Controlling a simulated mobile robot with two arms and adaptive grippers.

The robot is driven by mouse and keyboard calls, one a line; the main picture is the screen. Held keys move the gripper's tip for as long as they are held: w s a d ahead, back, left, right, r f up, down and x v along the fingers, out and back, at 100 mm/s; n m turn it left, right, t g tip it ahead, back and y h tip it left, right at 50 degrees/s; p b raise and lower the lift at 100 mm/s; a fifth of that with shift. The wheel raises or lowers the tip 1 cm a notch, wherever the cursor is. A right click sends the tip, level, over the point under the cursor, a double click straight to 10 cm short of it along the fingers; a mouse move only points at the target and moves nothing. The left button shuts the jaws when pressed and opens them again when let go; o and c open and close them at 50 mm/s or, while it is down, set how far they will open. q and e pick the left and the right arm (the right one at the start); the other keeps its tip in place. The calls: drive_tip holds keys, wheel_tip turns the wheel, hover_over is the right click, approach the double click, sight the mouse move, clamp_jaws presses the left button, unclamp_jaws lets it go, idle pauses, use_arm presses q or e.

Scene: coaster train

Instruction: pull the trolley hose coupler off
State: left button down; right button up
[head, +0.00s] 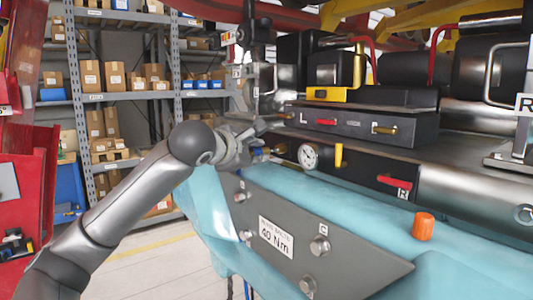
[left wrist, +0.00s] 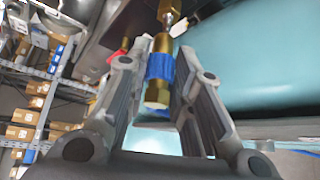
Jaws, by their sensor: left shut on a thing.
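The hose coupler (left wrist: 161,68) shows in the left wrist view as a brass body with a blue band. It lies between the two fingers of my left gripper (left wrist: 157,90), which is shut on it. Its far end meets a metal fitting (left wrist: 172,12) on the machine. In the head view my left gripper (head: 264,138) is at the front left of the trolley, beside the round gauge (head: 308,156). The coupler is mostly hidden there by the fingers. My right gripper is not in view.
A grey plate (head: 320,246) with bolts and a torque label hangs on the blue-covered front. An orange cylinder (head: 423,226) stands on the blue cover. Yellow (head: 339,155) and red handles (head: 393,182) stick out right of the gauge. Shelves with boxes (head: 137,80) stand behind.

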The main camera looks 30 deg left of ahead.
use_arm(q)
drive_tip(key=shift+s+a+r+b, duration=0.1)
drive_tip(key=shift+s+a+b, duration=0.15)
drive_tip(key=shift+s, duration=0.3)
drive_tip(key=shift+s+a+f+b, duration=0.1)
drive_tip(key=shift+s+a+b, duration=0.15)
drive_tip(key=shift+s, duration=0.35)
drive_tip(key=shift+s+a+r+b, duration=0.1)
drive_tip(key=shift+s+a+b, duration=0.15)
drive_tip(key=shift+s, duration=0.3)
drive_tip(key=shift+d, duration=0.1)
